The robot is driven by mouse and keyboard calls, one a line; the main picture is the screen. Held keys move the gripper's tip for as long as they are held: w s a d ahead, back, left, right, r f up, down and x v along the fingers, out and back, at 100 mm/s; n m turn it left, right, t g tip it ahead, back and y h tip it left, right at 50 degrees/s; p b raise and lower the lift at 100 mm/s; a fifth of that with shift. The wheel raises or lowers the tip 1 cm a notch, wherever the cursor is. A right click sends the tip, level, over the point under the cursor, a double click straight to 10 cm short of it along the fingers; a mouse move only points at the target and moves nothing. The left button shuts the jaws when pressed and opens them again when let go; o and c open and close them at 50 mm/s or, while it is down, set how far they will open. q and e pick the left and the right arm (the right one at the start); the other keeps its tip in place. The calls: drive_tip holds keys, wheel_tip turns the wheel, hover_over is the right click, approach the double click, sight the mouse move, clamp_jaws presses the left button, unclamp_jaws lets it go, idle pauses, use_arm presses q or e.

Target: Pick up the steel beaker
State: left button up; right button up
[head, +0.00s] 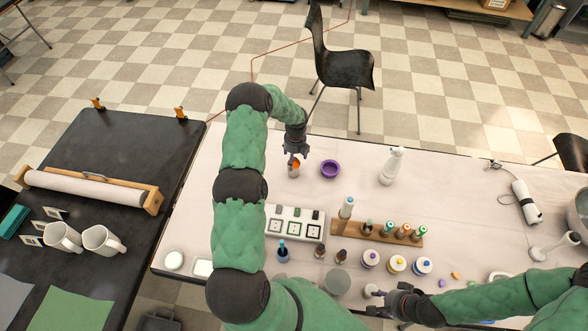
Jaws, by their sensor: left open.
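My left gripper (296,158) is open and points down at the back of the white table. Just under its fingers is a small cup with orange inside, which looks like the steel beaker (293,172). The fingers partly hide its rim, and I cannot tell whether they touch it. My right gripper (376,302) is low at the table's front edge, beside a small whitish item (370,290). Its fingers are too small and dark to tell whether they are open or shut.
A purple bowl (330,169) stands close right of the beaker. A white bottle (392,166) is further right. A tray with framed squares (294,224) and a wooden bottle rack (377,236) stand nearer. The table's back right middle is clear.

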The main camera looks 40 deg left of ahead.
sight(294, 165)
use_arm(q)
drive_tip(key=shift+s+f, duration=0.1)
drive_tip(key=shift+f, duration=2.45)
drive_tip(key=c, duration=1.4)
